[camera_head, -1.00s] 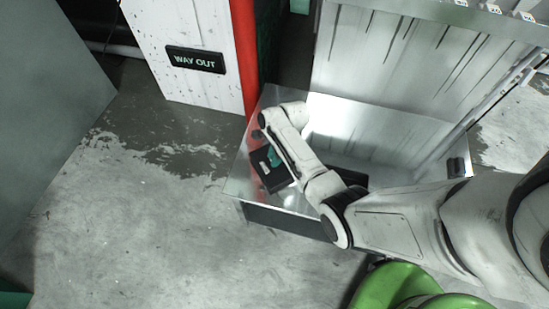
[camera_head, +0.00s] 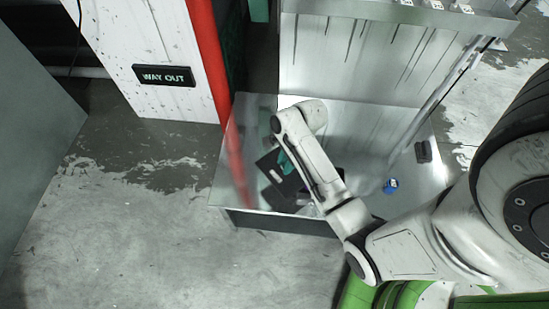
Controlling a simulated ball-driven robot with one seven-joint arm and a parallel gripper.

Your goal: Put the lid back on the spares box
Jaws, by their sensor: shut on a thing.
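My arm reaches in from the right over a metal bench (camera_head: 240,190) in the head view. Its white wrist is above the left part of the bench, and my gripper's fingers are hidden below it. A dark flat piece (camera_head: 267,172) with a small white patch shows at the left of my arm. A teal thing (camera_head: 286,162) lies against it, partly covered by my arm. A second dark shape (camera_head: 279,198) is just below it. I cannot tell which of these dark pieces is the lid and which is the spares box, or whether they touch.
A blue round item (camera_head: 390,186) and a small black block (camera_head: 423,152) are on the right part of the bench. A tall metal back panel (camera_head: 370,60) rises behind. A red post (camera_head: 212,70) and a WAY OUT sign (camera_head: 163,76) stand left. Bare floor lies in front.

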